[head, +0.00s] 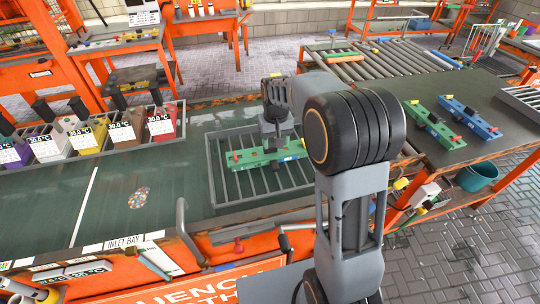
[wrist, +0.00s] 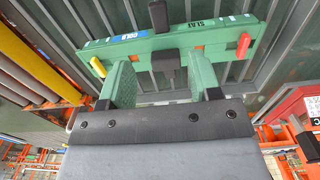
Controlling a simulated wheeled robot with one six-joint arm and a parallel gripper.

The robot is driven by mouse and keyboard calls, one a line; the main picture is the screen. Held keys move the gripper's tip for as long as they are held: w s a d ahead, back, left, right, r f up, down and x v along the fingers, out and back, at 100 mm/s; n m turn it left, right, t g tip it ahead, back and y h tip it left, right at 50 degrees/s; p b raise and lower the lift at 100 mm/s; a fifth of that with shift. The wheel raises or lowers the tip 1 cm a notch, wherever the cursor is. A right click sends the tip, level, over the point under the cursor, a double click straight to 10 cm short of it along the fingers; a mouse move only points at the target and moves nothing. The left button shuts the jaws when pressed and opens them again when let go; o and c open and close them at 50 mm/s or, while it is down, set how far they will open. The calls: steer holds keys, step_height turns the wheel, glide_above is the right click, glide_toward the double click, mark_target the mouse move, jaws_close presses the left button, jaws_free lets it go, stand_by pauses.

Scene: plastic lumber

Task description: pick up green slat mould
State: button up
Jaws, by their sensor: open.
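The green slat mould (head: 268,154) lies across the grey barred rack (head: 218,178), with a red peg at its left end and a yellow peg and blue label further along. In the wrist view the mould (wrist: 215,37) spans the top, with "SLAT" lettering, a blue label and black knobs. My gripper (head: 274,142) is right above the mould's middle, pointing down. In the wrist view my gripper (wrist: 163,78) is open, its two green fingers apart on either side of a black knob. Whether the fingers touch the mould I cannot tell.
Another green mould (head: 433,124) and a blue mould (head: 469,118) lie on the right table. A row of coloured bins (head: 125,133) with temperature labels stands at left. A roller conveyor (head: 385,62) is behind. The dark green bench top (head: 110,205) left of the rack is mostly clear.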

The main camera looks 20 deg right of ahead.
mark_target(275, 164)
step_height(275, 164, down, 12)
steer(key=shift+p, duration=0.45)
steer(key=shift+c, duration=0.3)
jaws_close()
stand_by(0.4)
steer(key=shift+w+r, duration=0.1)
